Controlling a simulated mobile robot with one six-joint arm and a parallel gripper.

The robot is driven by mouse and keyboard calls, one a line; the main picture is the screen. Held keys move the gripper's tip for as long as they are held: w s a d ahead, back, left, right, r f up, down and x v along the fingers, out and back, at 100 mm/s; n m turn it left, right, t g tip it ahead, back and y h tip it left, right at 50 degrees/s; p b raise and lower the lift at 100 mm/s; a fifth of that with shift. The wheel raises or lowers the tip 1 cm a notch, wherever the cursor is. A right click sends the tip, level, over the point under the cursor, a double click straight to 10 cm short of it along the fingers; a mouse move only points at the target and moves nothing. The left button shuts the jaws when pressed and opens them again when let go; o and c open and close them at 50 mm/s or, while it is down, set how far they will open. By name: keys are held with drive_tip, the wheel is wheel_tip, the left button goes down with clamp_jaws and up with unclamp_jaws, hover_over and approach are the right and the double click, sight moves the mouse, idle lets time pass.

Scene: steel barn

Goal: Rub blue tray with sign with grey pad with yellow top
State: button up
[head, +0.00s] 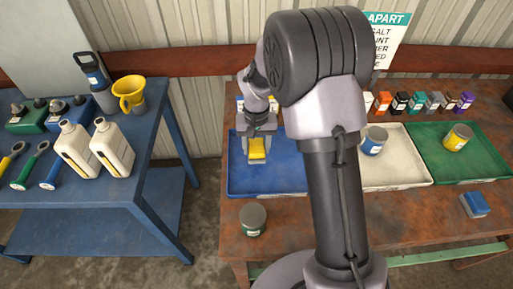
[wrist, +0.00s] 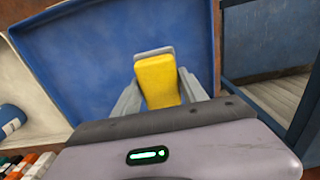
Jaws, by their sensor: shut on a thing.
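My gripper (head: 258,156) is shut on the grey pad with yellow top (head: 257,149). In the wrist view the pad (wrist: 157,84) sits between the two fingers, yellow face showing and a grey edge at its far end. The blue tray (head: 240,180) lies on the brown table, and the gripper and pad are over its back left part. The tray also fills the middle of the wrist view (wrist: 90,70). I cannot tell whether the pad touches the tray floor. My arm hides the tray's right side in the head view. I cannot make out the tray's sign.
A white tray (head: 405,172) with a blue-banded can (head: 374,141) and a green tray (head: 485,165) with a yellow-banded can (head: 458,137) stand to the right. A grey-lidded can (head: 252,219) stands in front of the blue tray. A blue-topped block (head: 474,205) lies front right. Several small bottles line the back.

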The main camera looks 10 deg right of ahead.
drive_tip(key=shift+r+p, duration=1.3)
drive_tip(key=shift+r, duration=0.7)
